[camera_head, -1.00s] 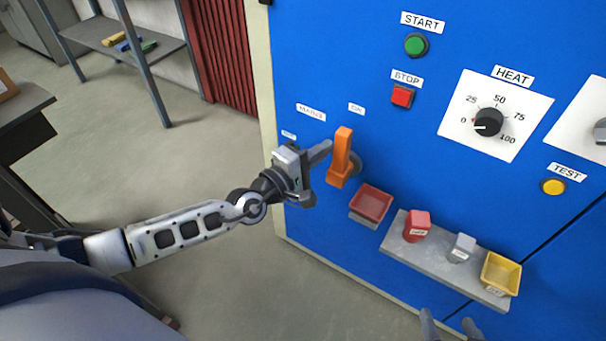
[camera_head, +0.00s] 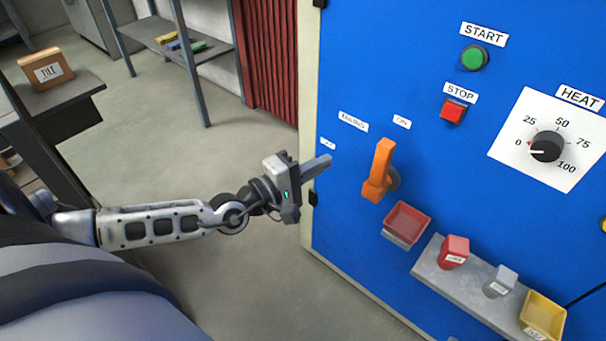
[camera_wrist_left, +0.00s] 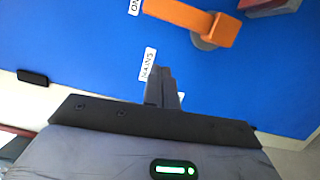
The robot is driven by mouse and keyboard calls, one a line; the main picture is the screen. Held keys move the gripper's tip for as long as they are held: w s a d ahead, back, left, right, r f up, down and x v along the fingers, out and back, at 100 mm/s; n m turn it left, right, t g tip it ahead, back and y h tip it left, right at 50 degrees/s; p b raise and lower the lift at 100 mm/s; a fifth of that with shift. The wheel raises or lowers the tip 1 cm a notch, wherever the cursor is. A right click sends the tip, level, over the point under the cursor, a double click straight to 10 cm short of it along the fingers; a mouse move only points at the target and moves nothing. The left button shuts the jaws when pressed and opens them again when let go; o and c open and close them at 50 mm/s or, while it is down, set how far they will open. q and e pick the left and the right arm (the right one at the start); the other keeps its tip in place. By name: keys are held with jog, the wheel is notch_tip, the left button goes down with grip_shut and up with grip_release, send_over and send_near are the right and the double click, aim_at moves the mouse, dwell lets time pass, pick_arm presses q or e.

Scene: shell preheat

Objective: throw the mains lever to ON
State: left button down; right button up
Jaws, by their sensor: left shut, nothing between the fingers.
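The orange mains lever (camera_head: 383,167) is on the blue panel, and its handle stands up from the pivot toward the ON label (camera_head: 402,122). In the left wrist view the lever (camera_wrist_left: 185,15) also lies with its free end beside the ON label (camera_wrist_left: 135,6). The MAINS label (camera_head: 353,121) and a small label (camera_head: 328,143), probably OFF, are to the left. My left gripper (camera_head: 322,165) is shut and empty, left of the lever with a clear gap. Its fingers (camera_wrist_left: 163,90) show near the MAINS label in the wrist view. My right gripper is out of view.
Below the lever are a red tray (camera_head: 407,222) and a grey shelf (camera_head: 432,268) with a red block, a grey block and a yellow tray. The green START button (camera_head: 474,57), red STOP button (camera_head: 453,111) and HEAT dial (camera_head: 545,147) are to the right.

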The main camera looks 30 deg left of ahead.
pick_arm(q)
jog(key=v, duration=0.3)
jog(key=shift+s+a, duration=0.15)
jog(key=shift+s, duration=0.1)
